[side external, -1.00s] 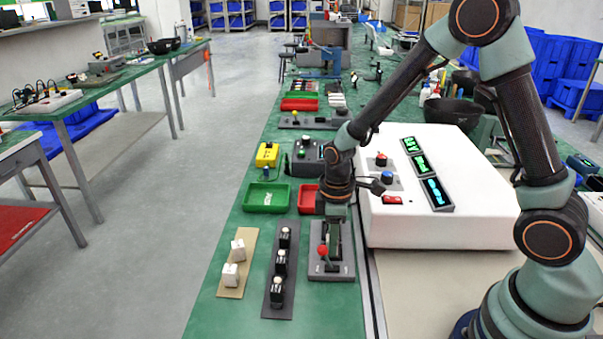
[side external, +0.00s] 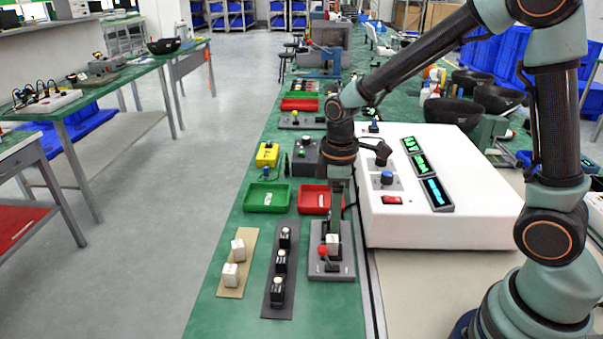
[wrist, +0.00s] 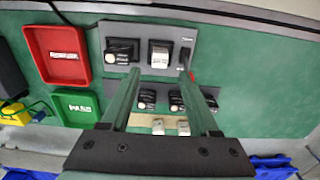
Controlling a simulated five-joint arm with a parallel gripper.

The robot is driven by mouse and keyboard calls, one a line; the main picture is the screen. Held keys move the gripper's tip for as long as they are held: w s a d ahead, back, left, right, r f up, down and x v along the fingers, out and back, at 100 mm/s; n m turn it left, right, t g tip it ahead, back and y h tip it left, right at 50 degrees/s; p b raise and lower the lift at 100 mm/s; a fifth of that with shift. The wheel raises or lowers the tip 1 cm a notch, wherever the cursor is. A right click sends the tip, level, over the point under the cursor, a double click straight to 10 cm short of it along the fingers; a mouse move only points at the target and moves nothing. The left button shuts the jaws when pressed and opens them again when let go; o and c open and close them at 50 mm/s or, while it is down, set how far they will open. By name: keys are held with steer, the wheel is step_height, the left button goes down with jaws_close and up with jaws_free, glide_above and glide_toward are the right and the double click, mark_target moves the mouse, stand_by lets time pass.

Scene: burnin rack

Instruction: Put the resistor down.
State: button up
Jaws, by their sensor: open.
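A white block resistor (side external: 332,240) sits in the grey fixture (side external: 345,270) that has a red-knobbed lever (side external: 322,251). In the wrist view the resistor (wrist: 159,54) stands just beyond my two fingertips, between a black block (wrist: 122,51) and the lever. My gripper (side external: 336,222) is open and points down over it, with the fingers apart and nothing held between them. I cannot tell exactly how large the gap between fingertips and resistor is.
Two white blocks (side external: 238,249) stand on a tan strip (side external: 233,292). A dark strip (side external: 277,312) holds three black-and-white pieces. Green (side external: 267,198) and red trays (side external: 313,199) lie behind. A white console (side external: 470,225) stands close on the right.

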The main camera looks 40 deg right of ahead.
step_height(320, 180, up, 4)
step_height(320, 180, up, 6)
steer(key=m+t, duration=0.2)
steer(key=m, duration=0.1)
glide_above(333, 238)
steer(key=s+d, duration=0.1)
steer(key=s, duration=0.2)
steer(key=s+d+r+m+t, duration=0.1)
steer(key=s+r+m+t, duration=0.2)
steer(key=s+r+m, duration=0.1)
steer(key=shift+s+d+m+t, duration=0.35)
steer(key=shift+s+m, duration=0.3)
steer(key=shift+m, duration=0.35)
